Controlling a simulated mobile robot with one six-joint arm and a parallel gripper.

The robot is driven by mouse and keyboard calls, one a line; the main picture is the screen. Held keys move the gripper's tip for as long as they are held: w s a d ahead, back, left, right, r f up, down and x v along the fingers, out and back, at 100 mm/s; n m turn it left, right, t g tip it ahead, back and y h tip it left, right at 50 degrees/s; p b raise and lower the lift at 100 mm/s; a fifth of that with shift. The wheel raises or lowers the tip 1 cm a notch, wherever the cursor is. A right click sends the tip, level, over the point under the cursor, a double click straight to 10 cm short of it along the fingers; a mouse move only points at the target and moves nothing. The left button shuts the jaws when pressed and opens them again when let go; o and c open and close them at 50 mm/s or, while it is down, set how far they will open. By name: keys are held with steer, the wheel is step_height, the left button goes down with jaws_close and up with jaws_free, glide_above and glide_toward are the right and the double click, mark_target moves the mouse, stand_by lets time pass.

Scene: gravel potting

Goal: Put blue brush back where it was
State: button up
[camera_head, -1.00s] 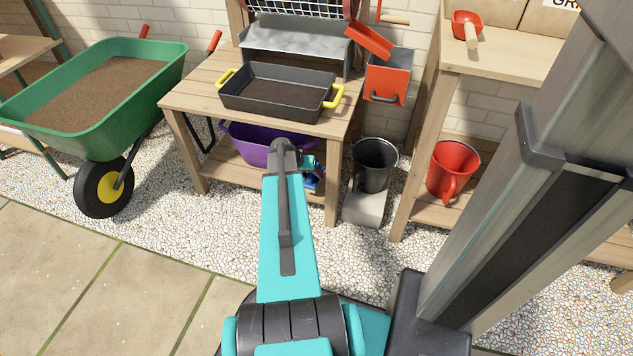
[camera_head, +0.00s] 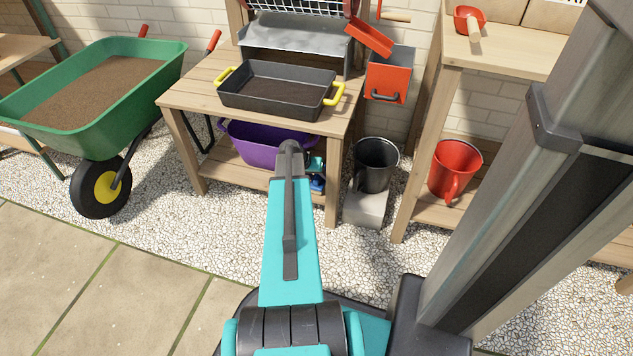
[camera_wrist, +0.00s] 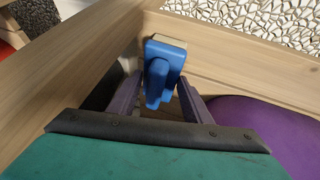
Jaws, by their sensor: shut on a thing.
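The blue brush (camera_wrist: 163,68) is between the two fingers of my gripper (camera_wrist: 158,98) in the wrist view, with its pale side at the far end. My gripper is shut on it. In the head view only a bit of the blue brush (camera_head: 317,184) shows beside my arm, at the lower shelf (camera_head: 222,172) of the wooden bench. My arm hides most of the gripper there. I cannot tell whether the brush touches the shelf.
A purple tub (camera_head: 252,148) stands on the shelf close to my gripper; it also shows in the wrist view (camera_wrist: 245,125). A wooden leg (camera_head: 333,170) is at the right. A black bucket (camera_head: 375,165) stands beyond it. A dark tray (camera_head: 275,100) sits on top.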

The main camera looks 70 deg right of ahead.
steer(key=shift+f, duration=0.35)
steer(key=shift+f, duration=0.1)
steer(key=o, duration=1)
steer(key=p+v, duration=0.4)
steer(key=v, duration=0.8)
